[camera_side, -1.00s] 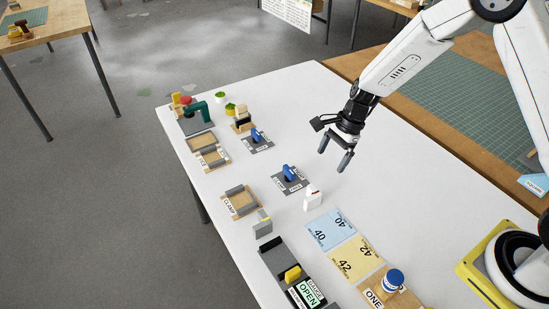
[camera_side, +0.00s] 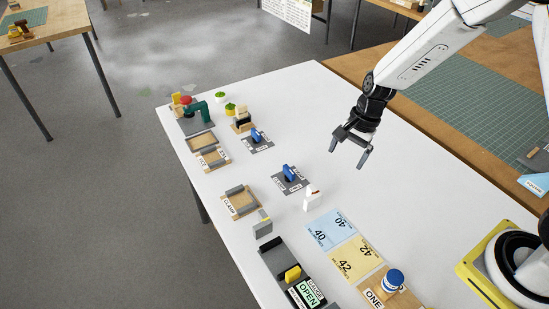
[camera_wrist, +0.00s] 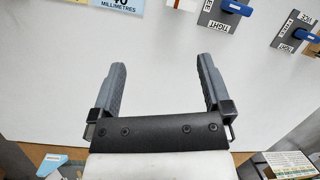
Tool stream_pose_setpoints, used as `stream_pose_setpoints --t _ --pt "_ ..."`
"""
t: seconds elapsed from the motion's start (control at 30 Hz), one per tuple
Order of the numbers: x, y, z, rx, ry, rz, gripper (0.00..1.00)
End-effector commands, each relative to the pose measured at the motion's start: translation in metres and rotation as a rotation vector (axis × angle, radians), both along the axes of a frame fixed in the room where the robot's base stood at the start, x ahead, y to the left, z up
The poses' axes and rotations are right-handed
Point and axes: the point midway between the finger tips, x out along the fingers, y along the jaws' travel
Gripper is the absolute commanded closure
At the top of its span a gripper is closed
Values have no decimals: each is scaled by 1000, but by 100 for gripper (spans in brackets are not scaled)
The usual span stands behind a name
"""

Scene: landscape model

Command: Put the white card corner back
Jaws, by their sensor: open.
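A small white upright piece (camera_side: 311,201), which may be the white card corner, stands on the white table just above the blue card in the side view. It has a small reddish mark near its top; its exact shape is too small to tell. In the wrist view a pale piece (camera_wrist: 187,4) is cut off at the top edge, perhaps the same one. My gripper (camera_side: 348,159) is open and empty above the table, up and right of the white piece in the side view. Its two fingers also show apart in the wrist view (camera_wrist: 161,66), with only bare table between them.
A blue "40" card (camera_side: 330,229) and a yellow "42" card (camera_side: 354,259) lie below the white piece. Blue-handled switches (camera_side: 290,175) and a clamp board (camera_side: 240,202) lie left. The table under my gripper is clear.

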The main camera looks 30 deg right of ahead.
Motion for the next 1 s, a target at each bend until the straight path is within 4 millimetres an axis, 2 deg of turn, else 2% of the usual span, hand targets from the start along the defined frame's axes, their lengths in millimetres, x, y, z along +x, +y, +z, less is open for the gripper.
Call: stream_pose_setpoints --t 0.1,0.3,0.6,0.8,1.0 --pt "-22 -5 18 -70 -74 198 0" --pt "-60 -15 42 -192 -190 555 0" --pt "-110 -24 62 -346 -310 1022 0" --pt "-123 -26 64 -387 -338 1152 0" --pt "-124 -26 64 -390 -340 1165 0"
